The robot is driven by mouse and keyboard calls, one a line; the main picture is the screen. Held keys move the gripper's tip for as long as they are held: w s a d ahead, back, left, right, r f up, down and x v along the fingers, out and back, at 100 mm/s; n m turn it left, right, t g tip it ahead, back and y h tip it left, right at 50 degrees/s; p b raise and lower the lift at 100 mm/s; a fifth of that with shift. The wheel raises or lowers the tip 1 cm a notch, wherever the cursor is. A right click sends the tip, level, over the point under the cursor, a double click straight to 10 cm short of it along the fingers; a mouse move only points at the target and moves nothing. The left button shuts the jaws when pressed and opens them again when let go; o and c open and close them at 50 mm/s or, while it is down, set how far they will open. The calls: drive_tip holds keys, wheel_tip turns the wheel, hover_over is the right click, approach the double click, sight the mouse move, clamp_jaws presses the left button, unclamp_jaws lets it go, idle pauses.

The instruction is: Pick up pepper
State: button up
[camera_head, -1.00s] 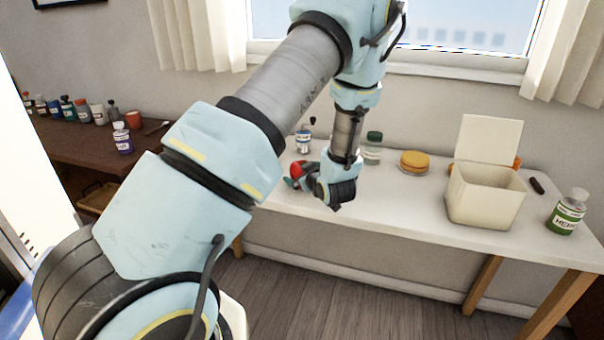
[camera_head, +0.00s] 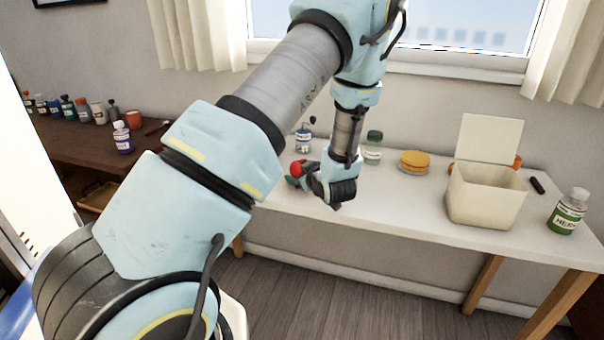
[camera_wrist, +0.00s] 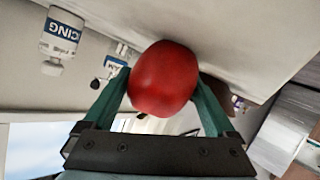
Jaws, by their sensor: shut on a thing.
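The pepper (camera_wrist: 163,78) shows as a smooth, round red thing in the wrist view. It sits between the two green fingers of my gripper (camera_wrist: 162,92), which are shut on it from both sides. In the head view the pepper (camera_head: 297,168) is a small red patch at the left of my gripper (camera_head: 295,177), over the left part of the white table. The wrist partly hides the fingers there. I cannot tell from these frames how far the pepper is above the tabletop.
On the white table (camera_head: 400,210) stand a labelled bottle (camera_head: 303,139), a green-capped jar (camera_head: 373,147), a yellow round item (camera_head: 414,161), an open cream box (camera_head: 484,200) and a green-labelled bottle (camera_head: 568,213). A brown counter (camera_head: 85,145) with several containers is at left.

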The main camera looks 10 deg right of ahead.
sight(302, 162)
wheel_tip(302, 162, up, 10)
drive_tip(key=shift+f+b, duration=0.1)
drive_tip(key=shift+b, duration=0.55)
drive_tip(key=shift+s, duration=0.1)
